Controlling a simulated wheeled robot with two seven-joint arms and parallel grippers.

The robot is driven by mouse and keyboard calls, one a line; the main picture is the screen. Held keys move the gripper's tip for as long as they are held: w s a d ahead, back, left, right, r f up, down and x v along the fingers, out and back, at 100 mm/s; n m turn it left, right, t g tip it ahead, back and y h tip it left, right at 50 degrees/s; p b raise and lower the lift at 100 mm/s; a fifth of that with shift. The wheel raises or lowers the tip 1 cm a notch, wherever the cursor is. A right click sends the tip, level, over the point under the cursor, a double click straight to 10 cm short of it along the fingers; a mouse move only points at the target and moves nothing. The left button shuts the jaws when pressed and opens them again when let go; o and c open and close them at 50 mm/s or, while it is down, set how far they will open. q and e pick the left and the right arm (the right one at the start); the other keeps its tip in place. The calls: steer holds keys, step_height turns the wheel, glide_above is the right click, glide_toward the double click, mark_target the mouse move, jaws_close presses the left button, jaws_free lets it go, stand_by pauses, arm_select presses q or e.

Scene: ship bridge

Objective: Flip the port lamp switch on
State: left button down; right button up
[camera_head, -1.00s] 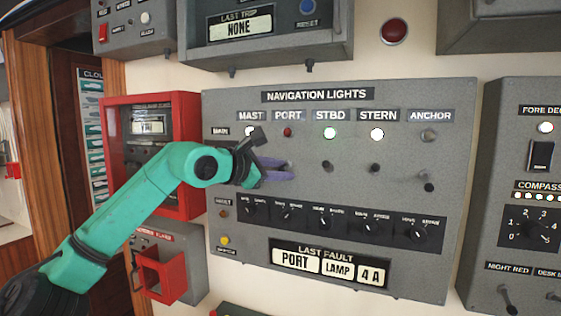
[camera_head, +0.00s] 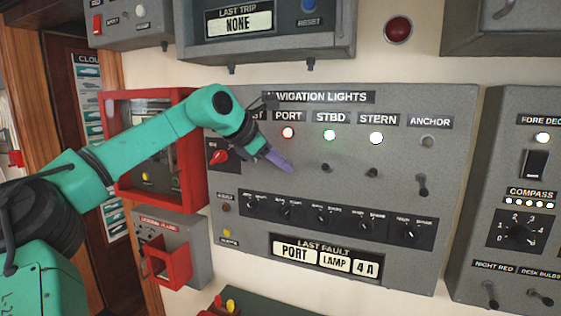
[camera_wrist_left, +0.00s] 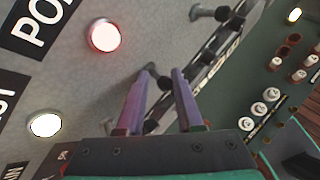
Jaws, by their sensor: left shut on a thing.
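The port lamp (camera_head: 288,132) glows bright red-white on the grey navigation lights panel (camera_head: 455,150), below the PORT label (camera_head: 287,116). It also glows at the upper left of the left wrist view (camera_wrist_left: 104,36). My left gripper (camera_head: 289,167) is at the panel just below this lamp, its purple fingers close together. In the head view the fingers hide the port switch. In the left wrist view a dark switch tip, the port lamp switch (camera_wrist_left: 165,83), shows between the fingers (camera_wrist_left: 163,72), which are shut on it. My right gripper is not in view.
The STBD switch (camera_head: 325,168), STERN switch (camera_head: 372,172) and ANCHOR switch (camera_head: 422,185) lie to the right. A row of rotary knobs (camera_head: 324,215) runs below. My arm passes in front of a red-framed box (camera_head: 192,185) on the left.

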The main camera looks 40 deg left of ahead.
arm_select(q)
steer(key=shift+f, duration=0.25)
steer(key=c, duration=0.6)
jaws_free()
steer(key=shift+o, duration=0.3)
steer(key=shift+s+d+r, duration=0.1)
steer(key=shift+r, duration=0.15)
steer(key=shift+r, duration=0.2)
